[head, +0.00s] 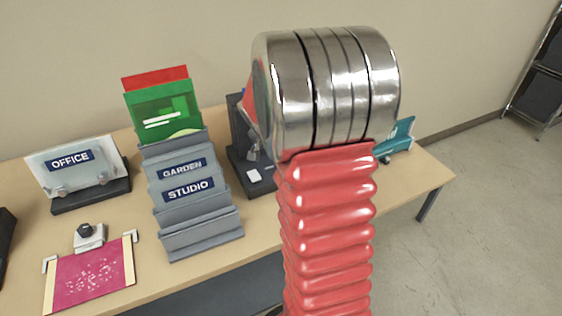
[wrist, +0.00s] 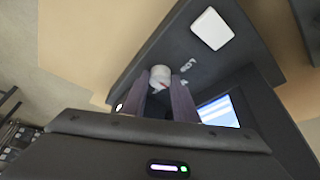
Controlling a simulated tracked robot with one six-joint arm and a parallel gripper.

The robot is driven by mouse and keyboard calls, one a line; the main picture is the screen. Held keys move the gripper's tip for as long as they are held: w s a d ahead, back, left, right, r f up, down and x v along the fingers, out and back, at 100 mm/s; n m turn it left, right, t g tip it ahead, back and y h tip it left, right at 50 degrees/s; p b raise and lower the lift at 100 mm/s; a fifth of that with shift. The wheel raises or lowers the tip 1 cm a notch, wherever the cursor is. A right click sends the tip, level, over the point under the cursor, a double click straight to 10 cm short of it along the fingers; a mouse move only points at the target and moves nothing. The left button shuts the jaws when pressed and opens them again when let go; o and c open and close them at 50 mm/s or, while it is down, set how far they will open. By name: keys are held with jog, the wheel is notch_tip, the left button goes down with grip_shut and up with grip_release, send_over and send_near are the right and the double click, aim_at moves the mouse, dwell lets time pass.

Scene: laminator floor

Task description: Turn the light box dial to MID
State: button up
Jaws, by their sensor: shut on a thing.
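The light box (wrist: 235,35) is a dark casing with a white square on its face in the wrist view. My gripper (wrist: 161,88) is shut on the dial, one dark finger on each side. In the head view the dark light box (head: 237,158) stands behind my red arm, which hides much of it. Which setting the dial points to cannot be told.
A grey stepped rack (head: 200,215) labelled GARDEN and STUDIO holds green and red cards, left of the light box. An OFFICE sign (head: 105,175) and a magenta sheet (head: 90,278) on a clamp are farther left. A teal object (head: 398,135) is at the right.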

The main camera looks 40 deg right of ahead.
jog(key=shift+w+a, duration=0.1)
jog(key=shift+w, duration=0.1)
jog(key=o, duration=0.8)
jog(key=shift+o, duration=1.1)
jog(key=shift+s, duration=0.1)
jog(key=v, duration=1.3)
jog(key=shift+a+r, duration=0.15)
jog(key=shift+r, duration=0.1)
